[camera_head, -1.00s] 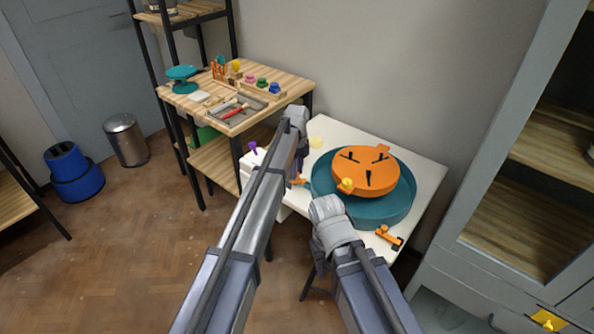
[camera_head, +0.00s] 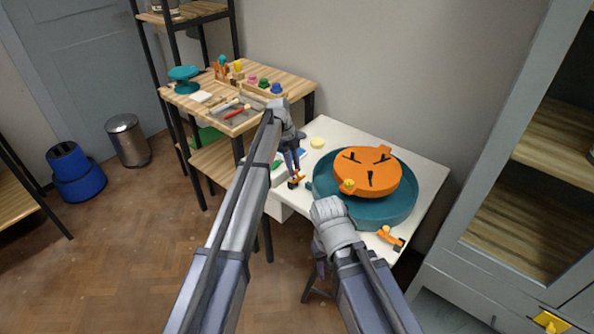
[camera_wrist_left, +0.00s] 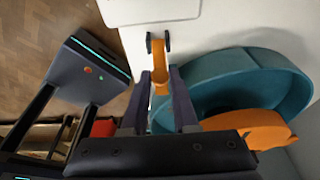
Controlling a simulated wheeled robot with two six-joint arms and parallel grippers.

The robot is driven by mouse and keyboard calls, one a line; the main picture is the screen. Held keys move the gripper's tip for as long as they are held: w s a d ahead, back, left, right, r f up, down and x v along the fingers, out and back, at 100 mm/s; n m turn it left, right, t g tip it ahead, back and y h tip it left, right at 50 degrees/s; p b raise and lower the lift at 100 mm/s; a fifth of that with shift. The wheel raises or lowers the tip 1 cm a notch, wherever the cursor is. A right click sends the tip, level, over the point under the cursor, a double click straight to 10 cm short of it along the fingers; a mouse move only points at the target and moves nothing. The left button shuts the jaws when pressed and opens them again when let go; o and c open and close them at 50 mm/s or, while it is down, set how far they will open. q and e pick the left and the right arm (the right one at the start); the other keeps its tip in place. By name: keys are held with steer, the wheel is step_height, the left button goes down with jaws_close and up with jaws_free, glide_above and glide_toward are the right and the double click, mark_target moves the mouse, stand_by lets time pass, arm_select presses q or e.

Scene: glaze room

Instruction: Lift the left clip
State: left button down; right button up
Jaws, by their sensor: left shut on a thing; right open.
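The left clip (camera_head: 295,181) is small and orange with black ends, beside the teal basin's left side. My left gripper (camera_head: 293,172) points down and is shut on it. In the left wrist view the clip (camera_wrist_left: 158,48) sticks out from between the two fingers (camera_wrist_left: 160,98) over the white table. I cannot tell whether it touches the tabletop. A second orange clip (camera_head: 391,237) lies at the basin's front right. The orange slotted disc (camera_head: 368,174) sits in the teal basin (camera_head: 402,212). My right gripper (camera_head: 318,268) is open and empty at the table's front, partly hidden by its wrist.
The white table (camera_head: 430,170) carries the basin and a round yellow thing (camera_head: 317,142). A wooden bench (camera_head: 290,80) with tools stands at the back left. A grey cabinet (camera_head: 480,200) stands close on the right.

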arm_select(q)
steer(key=shift+w+a+f+g+h+b, duration=0.25)
steer(key=shift+w+a+g+h+b, duration=0.35)
steer(key=shift+a+h+b, duration=0.15)
steer(key=shift+w+a+g+h+b, duration=0.15)
steer(key=shift+a+g+h+b, duration=0.2)
steer(key=shift+g+h+b, duration=0.35)
arm_select(e)
steer(key=shift+f, duration=1.75)
arm_select(q)
steer(key=shift+r, duration=0.1)
steer(key=c, duration=0.7)
jaws_free()
steer(key=shift+w+r, duration=0.1)
arm_select(e)
steer(key=shift+r, duration=0.1)
